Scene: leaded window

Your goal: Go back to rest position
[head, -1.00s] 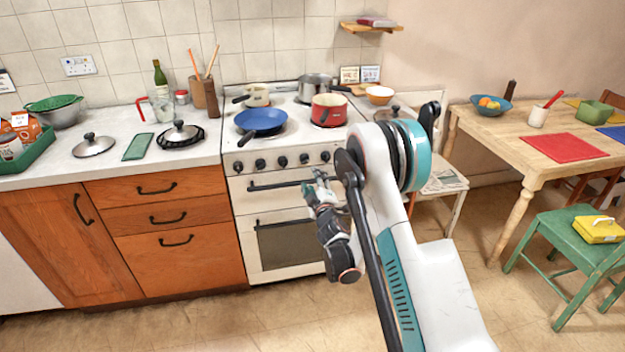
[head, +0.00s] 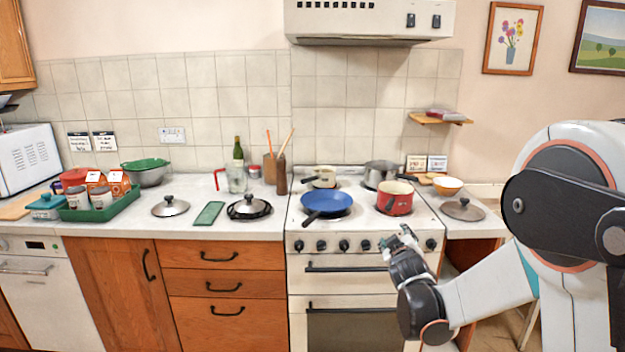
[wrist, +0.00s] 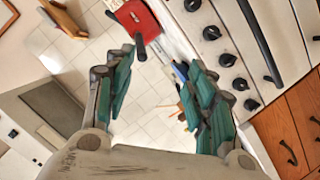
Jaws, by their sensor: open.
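My gripper (head: 402,238) is in front of the stove (head: 365,262), near the right end of its knobs and below the red pot (head: 394,198). My arm reaches to it from the right side of the head view. In the wrist view, the two teal-padded fingers of my gripper (wrist: 158,62) are spread apart with nothing held between them. The red pot (wrist: 137,18) shows beyond the fingers there, and the stove knobs (wrist: 228,60) are to the right.
The blue pan (head: 327,203), a cream pot (head: 321,178) and a steel pot (head: 381,173) stand on the hob. The left counter holds lids, a bottle (head: 238,152) and a green tray (head: 103,209). A bowl (head: 447,186) and lid (head: 462,209) sit right of the stove. A hood (head: 370,22) hangs above.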

